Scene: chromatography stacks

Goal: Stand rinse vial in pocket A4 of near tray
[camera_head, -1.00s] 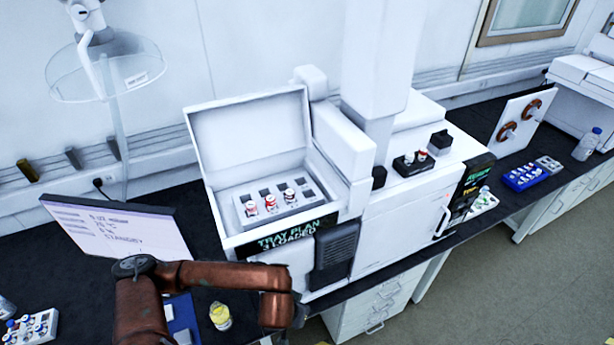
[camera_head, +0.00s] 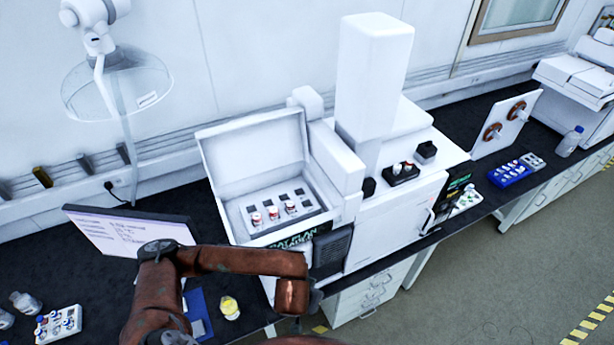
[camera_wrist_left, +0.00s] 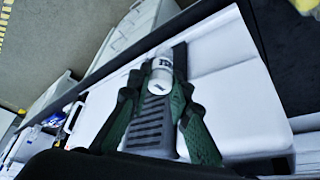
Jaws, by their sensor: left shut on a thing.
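My left gripper (camera_wrist_left: 158,92) is shut on a small white-capped vial (camera_wrist_left: 161,72) with dark print on its label, in the left wrist view. In the head view my brown left arm crosses the lower middle; its gripper and the vial do not show there. A grey tray (camera_head: 240,225) sits inside the open-lidded white instrument (camera_head: 262,150). Three vials with white and red markings (camera_head: 273,213) stand in its front row; the other visible pockets look dark and empty. My right gripper is not in view.
A monitor (camera_head: 115,228) stands left of the instrument. A yellow-labelled bottle (camera_head: 230,308) stands on the bench beside my arm. A vial rack (camera_head: 58,326) is at the lower left. A black block with vials (camera_head: 401,173) and a blue rack (camera_head: 508,175) are to the right.

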